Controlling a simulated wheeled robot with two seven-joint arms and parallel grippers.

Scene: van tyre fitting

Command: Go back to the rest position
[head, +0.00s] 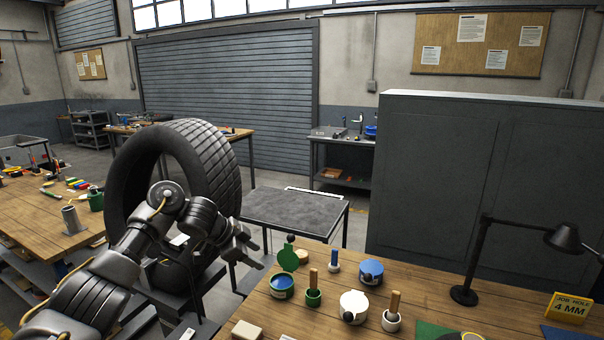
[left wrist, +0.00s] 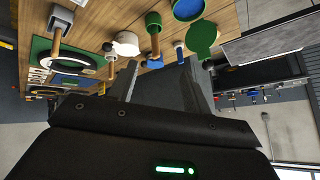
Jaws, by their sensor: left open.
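My left arm comes in from the lower left in the head view and reaches toward the centre. My left gripper (head: 252,252) is in the air beside the wooden bench (head: 413,279), left of the pots on it. In the left wrist view the two fingers of the left gripper (left wrist: 158,78) stand apart with nothing between them. A black tyre (head: 215,150) stands upright behind my left arm, which hides its lower part. My right gripper is in neither view.
The bench holds an open green-lidded pot (head: 283,285), a white tub (head: 353,306), a blue-lidded pot (head: 371,271), wooden-handled brushes and a black lamp (head: 464,294). A dark-topped table (head: 295,210) stands beyond the gripper. A grey cabinet (head: 480,180) blocks the back right.

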